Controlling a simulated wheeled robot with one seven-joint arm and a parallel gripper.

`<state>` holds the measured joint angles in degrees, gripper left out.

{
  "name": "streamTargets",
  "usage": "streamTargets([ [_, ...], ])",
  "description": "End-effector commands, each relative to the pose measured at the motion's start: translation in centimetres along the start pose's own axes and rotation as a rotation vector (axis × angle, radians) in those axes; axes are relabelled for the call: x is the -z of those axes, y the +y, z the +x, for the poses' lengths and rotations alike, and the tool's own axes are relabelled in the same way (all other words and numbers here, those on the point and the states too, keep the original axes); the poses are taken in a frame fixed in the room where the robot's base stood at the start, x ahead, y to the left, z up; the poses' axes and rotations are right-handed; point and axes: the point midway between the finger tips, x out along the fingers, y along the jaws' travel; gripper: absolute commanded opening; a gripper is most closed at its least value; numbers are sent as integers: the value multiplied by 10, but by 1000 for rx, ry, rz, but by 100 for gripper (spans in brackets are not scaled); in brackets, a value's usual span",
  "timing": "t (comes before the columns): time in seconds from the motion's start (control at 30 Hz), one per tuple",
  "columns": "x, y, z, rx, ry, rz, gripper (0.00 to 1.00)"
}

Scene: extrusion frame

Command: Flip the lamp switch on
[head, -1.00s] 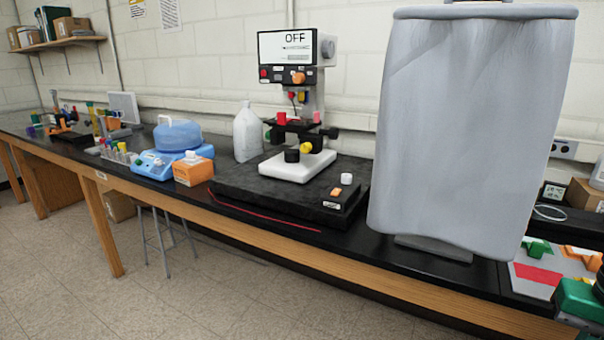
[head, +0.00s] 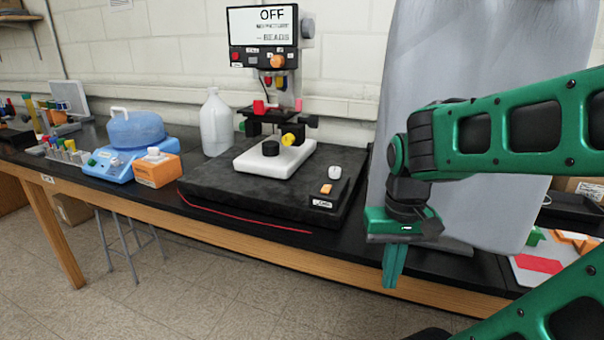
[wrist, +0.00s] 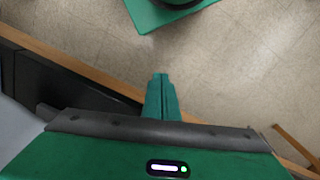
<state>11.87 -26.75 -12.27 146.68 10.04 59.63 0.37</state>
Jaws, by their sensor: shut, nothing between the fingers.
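The lamp switch appears to be the small orange rocker (head: 326,188) on the front right corner of the black base (head: 250,206), above a small label too small to read. The microscope-like device on that base has a screen (head: 262,27) that reads "OFF". My gripper (head: 393,284) is shut and empty, pointing down in front of the bench edge, to the right of and nearer than the switch. In the wrist view my closed fingers (wrist: 160,80) point over the floor, and the switch is not in that view.
A white knob (head: 335,172) sits just behind the switch. A grey cover (head: 470,70) stands behind my arm. An orange box (head: 157,170), a blue-lidded device (head: 135,130) and a white jug (head: 215,125) stand left. A red cord (head: 250,222) lies along the base's front.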

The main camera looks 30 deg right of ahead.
Motion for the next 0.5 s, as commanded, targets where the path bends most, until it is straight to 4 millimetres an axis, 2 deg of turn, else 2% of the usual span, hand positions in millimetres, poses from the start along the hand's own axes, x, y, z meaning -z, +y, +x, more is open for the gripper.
streamTargets([
  [0.23,0,0,0,0,1,-1,0],
  [0.3,-3,3,-8,3,23,-12,0],
  [0.37,10,-4,-16,-5,48,-33,0],
  [0.4,23,-13,-22,-13,74,-55,0],
  [0.47,49,-35,-36,-25,122,-101,0],
  [0.5,69,-52,-47,-31,160,-137,0],
])
